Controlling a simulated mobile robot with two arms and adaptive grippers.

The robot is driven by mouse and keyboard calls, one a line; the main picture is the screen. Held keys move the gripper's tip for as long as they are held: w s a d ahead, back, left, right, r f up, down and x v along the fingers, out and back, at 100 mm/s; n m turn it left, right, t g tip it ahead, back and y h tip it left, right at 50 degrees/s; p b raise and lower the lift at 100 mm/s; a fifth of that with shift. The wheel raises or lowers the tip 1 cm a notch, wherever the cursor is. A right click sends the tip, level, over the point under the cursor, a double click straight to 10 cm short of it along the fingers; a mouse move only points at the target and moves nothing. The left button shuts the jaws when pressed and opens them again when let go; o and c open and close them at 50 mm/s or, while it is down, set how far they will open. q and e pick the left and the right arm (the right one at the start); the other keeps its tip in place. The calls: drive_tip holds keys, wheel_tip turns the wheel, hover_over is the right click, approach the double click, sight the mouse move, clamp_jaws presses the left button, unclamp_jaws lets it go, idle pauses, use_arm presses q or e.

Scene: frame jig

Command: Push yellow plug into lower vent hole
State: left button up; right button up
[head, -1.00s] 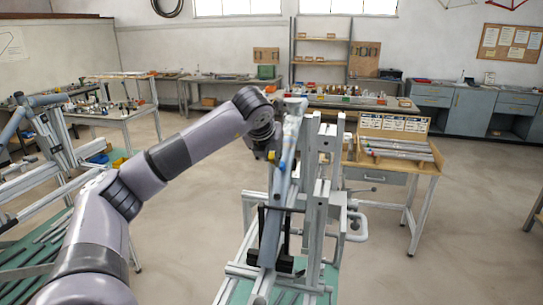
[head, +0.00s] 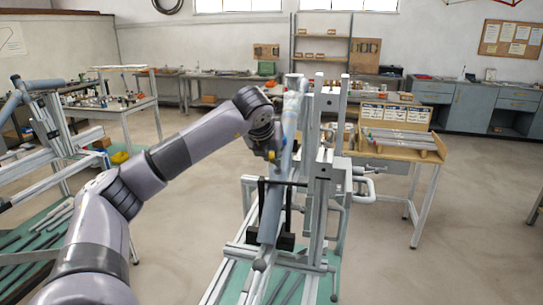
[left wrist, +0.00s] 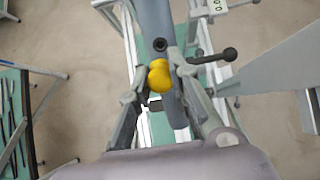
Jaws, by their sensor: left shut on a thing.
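A blue-grey tube (head: 271,212) stands tilted in the frame jig (head: 324,205) and runs from top to bottom through it. My left gripper (head: 271,158) is at the tube's left side, about mid-height. In the left wrist view the yellow plug (left wrist: 159,76) is between the fingertips of my left gripper (left wrist: 157,84), which is shut on it. A dark round hole (left wrist: 160,44) shows in the tube just beyond the plug. The plug looks apart from this hole; the depth gap is hard to tell. Any hole behind the plug is hidden. My right gripper is not in view.
A black-knobbed lever (left wrist: 215,56) sticks out to the right of the tube, near my gripper. Aluminium posts of the jig rise close to the tube's right. A wooden-topped bench (head: 405,155) with a rack stands further right. Open floor (head: 185,235) lies left of the jig.

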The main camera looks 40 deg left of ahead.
use_arm(q)
drive_tip(key=shift+w+a+f, duration=0.1)
drive_tip(key=shift+w+f, duration=0.05)
drive_tip(key=shift+f, duration=0.2)
drive_tip(key=shift+x, duration=0.8)
drive_tip(key=shift+b+x, duration=0.45)
drive_tip(key=shift+x, duration=1.2)
drive_tip(key=shift+b+x, duration=0.55)
drive_tip(key=shift+x, duration=0.7)
drive_tip(key=o, duration=0.9)
drive_tip(key=shift+r, duration=0.1)
drive_tip(key=v, duration=1.1)
drive_tip(key=shift+s+r, duration=0.2)
drive_tip(key=shift+r, duration=0.1)
